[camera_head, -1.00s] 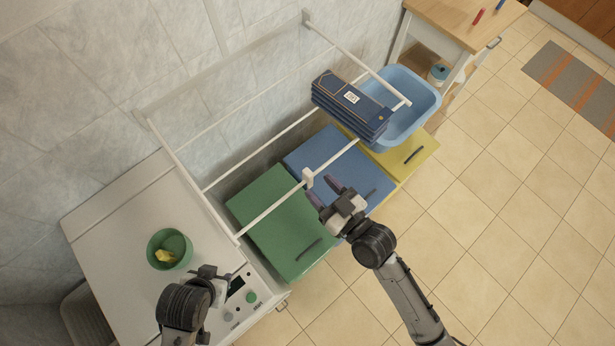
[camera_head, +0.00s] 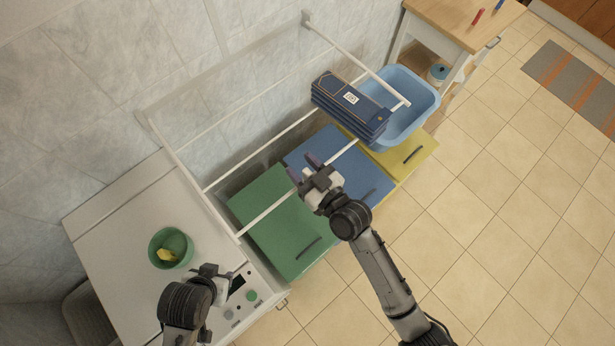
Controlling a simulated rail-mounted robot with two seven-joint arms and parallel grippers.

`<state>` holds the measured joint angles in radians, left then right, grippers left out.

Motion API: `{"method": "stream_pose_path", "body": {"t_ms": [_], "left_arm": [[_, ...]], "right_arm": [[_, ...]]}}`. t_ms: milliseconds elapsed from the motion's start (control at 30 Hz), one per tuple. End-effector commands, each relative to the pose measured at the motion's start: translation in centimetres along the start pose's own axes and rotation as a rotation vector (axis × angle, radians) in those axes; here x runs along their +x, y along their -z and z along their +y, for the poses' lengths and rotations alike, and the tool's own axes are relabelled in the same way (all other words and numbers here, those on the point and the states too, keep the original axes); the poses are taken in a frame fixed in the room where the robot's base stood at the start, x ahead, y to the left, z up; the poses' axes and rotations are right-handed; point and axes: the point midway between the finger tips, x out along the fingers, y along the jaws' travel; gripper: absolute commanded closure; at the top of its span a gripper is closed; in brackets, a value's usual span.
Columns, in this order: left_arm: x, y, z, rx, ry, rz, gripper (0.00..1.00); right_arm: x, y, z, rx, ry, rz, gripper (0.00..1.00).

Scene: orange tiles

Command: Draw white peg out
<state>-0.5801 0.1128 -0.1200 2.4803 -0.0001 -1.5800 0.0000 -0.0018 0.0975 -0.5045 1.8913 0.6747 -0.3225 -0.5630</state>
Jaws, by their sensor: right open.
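The white peg (camera_head: 307,174) is on the front bar of the white wall rack (camera_head: 265,216). It is now mostly hidden between and behind the fingers of my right gripper (camera_head: 303,166). That gripper is open, its two dark fingertips apart on either side of the peg's place on the bar. I cannot tell whether either finger touches the peg. My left gripper (camera_head: 229,272) is above the front of the white machine at lower left; its fingers are too small to read.
A stack of dark blue boxes (camera_head: 350,104) sits on the rack beside a light blue basin (camera_head: 420,98). Green (camera_head: 275,235), blue (camera_head: 345,170) and yellow (camera_head: 418,148) lids lie below. A green bowl (camera_head: 158,236) stands on the white machine top (camera_head: 120,225).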

Motion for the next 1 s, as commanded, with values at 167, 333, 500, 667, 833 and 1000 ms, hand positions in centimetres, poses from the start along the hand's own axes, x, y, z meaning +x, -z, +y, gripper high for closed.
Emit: {"method": "stream_pose_path", "body": {"t_ms": [167,333,500,667,833,1000], "left_arm": [[0.0,0.0,-0.1,0.005,0.004,-0.001,0.52],[0.0,-0.1,-0.3,0.010,0.008,-0.002,0.52],[0.0,-0.1,-0.4,0.012,0.010,-0.002,0.52],[0.0,-0.1,-0.3,0.011,0.009,-0.002,0.52],[0.0,0.0,-0.2,0.008,0.006,-0.002,0.52],[-0.4,0.1,-0.1,0.001,0.001,-0.001,0.52]], "right_arm": [[0.0,0.0,0.0,0.000,0.000,0.000,0.62],[0.0,0.0,0.0,0.000,0.000,0.000,0.78],[-0.1,0.0,0.0,0.000,0.000,0.000,0.94],[-0.1,0.0,0.0,0.000,0.000,0.000,1.00],[0.0,0.1,0.0,0.000,0.000,0.001,1.00],[0.0,2.0,-0.1,0.000,0.000,0.005,1.00]]}}
